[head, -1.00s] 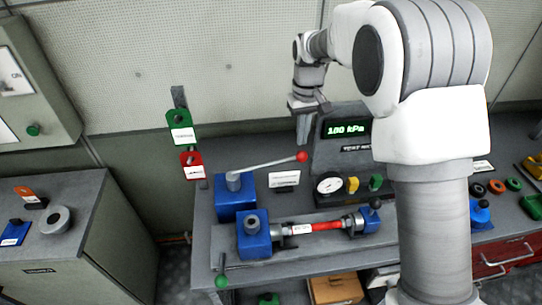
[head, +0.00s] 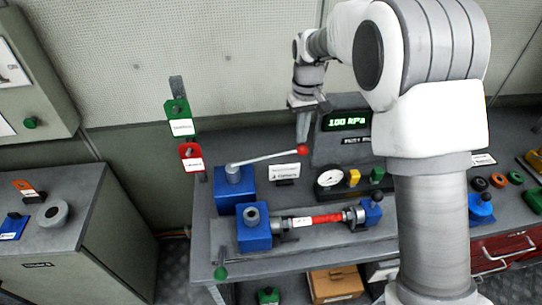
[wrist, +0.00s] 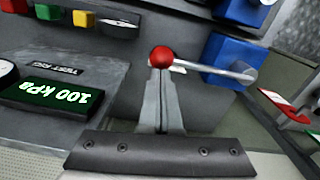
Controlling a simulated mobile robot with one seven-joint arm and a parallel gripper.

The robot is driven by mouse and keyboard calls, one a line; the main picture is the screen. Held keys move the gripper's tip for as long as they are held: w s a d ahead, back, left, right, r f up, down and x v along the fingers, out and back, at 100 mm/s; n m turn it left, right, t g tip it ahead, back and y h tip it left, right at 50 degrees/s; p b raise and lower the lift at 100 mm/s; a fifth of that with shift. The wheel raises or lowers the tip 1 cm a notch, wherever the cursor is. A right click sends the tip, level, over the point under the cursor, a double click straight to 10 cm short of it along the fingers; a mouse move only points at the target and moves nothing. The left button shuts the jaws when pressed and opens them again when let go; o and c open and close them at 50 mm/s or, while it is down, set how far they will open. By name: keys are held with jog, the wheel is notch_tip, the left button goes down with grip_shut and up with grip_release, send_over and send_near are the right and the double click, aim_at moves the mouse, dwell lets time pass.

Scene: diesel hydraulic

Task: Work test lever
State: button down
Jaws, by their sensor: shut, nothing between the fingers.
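The test lever is a silver rod (head: 265,159) with a red ball knob (head: 302,150), rising from a blue block (head: 235,189) at the bench's left end. My gripper (head: 302,138) points down with its fingers together and empty, right at the knob. In the wrist view the closed finger tips (wrist: 160,80) meet the lower edge of the red ball (wrist: 161,57). Whether they touch it I cannot tell. The rod runs right from the ball to the blue block (wrist: 230,60). The test rig display (head: 347,121) reads 100 kPa.
A white label stand (head: 284,171) stands just below the knob. A round gauge (head: 330,180) and yellow and green valves sit to the right. A blue-ended cylinder with a red sleeve (head: 325,218) lies in front. Green and red tags (head: 191,157) hang at left.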

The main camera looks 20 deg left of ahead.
jog(key=shift+f+b, duration=2.3)
jog(key=shift+f, duration=1.65)
jog(key=shift+r+p, duration=3.7)
jog(key=shift+r, duration=1.65)
notch_tip(320, 180, up, 5)
jog(key=p, duration=0.3)
